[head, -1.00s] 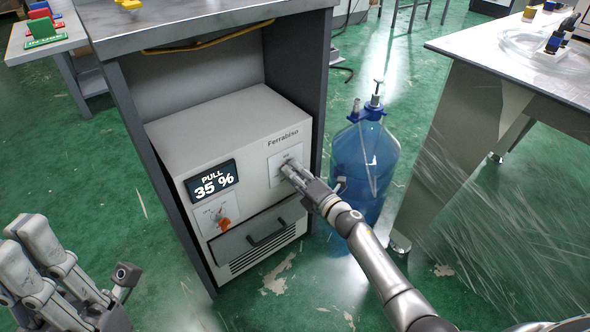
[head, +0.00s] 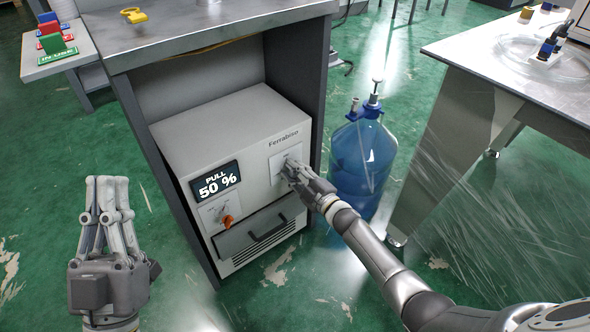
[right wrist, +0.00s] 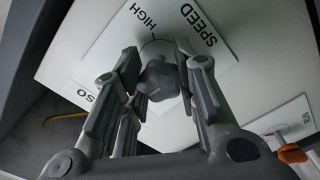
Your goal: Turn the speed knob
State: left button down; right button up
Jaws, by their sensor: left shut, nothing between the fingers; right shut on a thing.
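The speed knob (right wrist: 160,80) is a dark grey round knob on a white plate marked SPEED and HIGH in the right wrist view. My right gripper (head: 290,168) is at the knob on the machine's front and is shut on it, with fingers on both sides. In the head view the gripper hides most of the knob. The white machine (head: 222,115) has a display (head: 215,181) that reads PULL 50 %. My left gripper (head: 106,182) is shut and empty, pointing up over the floor at the left.
An orange switch (head: 227,220) and a drawer with a dark handle (head: 268,228) are on the machine's front below. A blue water bottle (head: 362,165) stands on the floor right of the cabinet. A metal table (head: 490,70) is at the right. Green floor is free in front.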

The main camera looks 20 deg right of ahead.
pick_arm(q)
jog(key=shift+w+d+f+g+y+p, duration=0.1)
jog(key=shift+w+f+g+y+p, duration=0.05)
jog(key=shift+w+f+g, duration=0.5)
jog(key=shift+w+f+g+y+p, duration=0.15)
jog(key=shift+w+f+g, duration=0.3)
jog(key=shift+f, duration=0.35)
pick_arm(e)
jog(key=shift+d+m, duration=0.1)
jog(key=shift+m, duration=1)
jog(key=o, duration=1.1)
jog(key=shift+f, duration=0.1)
jog(key=shift+c, duration=0.2)
jog(key=v, duration=1.2)
